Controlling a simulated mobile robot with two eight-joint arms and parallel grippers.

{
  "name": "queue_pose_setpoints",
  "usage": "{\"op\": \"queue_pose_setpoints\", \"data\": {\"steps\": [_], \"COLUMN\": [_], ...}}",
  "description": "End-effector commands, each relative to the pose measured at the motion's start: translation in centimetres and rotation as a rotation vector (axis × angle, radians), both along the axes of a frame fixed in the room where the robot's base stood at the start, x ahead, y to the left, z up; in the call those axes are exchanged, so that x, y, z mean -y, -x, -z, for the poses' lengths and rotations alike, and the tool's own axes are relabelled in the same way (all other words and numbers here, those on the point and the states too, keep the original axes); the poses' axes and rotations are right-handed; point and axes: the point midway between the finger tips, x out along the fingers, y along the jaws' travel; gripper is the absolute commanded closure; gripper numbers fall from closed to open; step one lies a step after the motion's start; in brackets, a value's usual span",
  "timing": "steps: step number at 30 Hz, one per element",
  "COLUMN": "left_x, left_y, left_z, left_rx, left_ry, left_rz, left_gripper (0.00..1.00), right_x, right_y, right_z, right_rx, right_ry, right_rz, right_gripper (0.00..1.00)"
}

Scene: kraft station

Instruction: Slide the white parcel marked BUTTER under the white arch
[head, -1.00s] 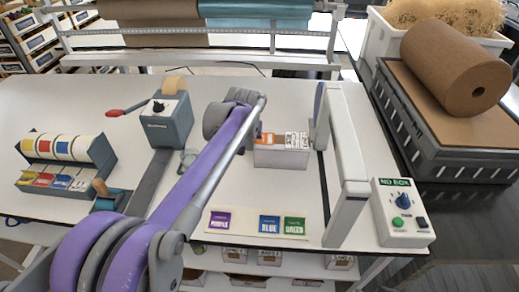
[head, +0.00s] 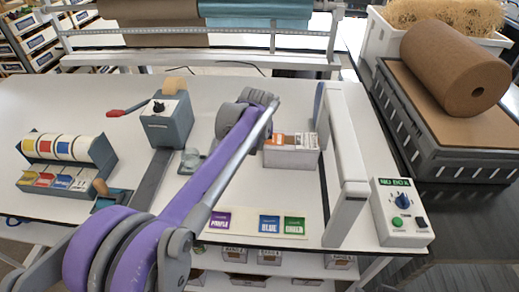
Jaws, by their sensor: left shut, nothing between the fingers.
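The white parcel (head: 291,158) lies on the table right of centre, with orange and brown print on its top; its lettering is too small to read. The white arch (head: 343,135) stands just right of it, running from back to front. The parcel's right end is at the arch's left side in the picture; I cannot tell whether it is under the beam. My left gripper (head: 264,133) is shut and empty at the parcel's left end, its fingertips mostly hidden by my arm. My right gripper is not in view.
A control box marked NU BOX (head: 402,212) stands right of the arch. Colour labels (head: 270,224) lie at the front edge. A grey tape dispenser (head: 167,122) and a rack of rolls (head: 65,160) stand left. A brown paper roll (head: 457,68) lies far right.

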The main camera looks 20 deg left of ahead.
Motion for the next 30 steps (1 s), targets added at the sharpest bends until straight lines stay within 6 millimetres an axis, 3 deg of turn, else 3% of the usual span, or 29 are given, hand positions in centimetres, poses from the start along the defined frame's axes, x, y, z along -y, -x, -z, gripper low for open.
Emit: {"op": "queue_pose_setpoints", "data": {"steps": [16,30], "left_x": [2.7,3.0], "left_y": [-0.7,-0.8], "left_z": [0.0,0.0], "left_rx": [0.0,0.0], "left_ry": [0.001,0.001], "left_rz": [0.003,0.001], "left_gripper": [1.0,1.0], "right_x": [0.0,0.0], "right_y": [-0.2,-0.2], "right_z": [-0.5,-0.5], "right_rx": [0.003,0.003], "right_ry": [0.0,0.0], "right_rz": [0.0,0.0], "right_gripper": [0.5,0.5]}}
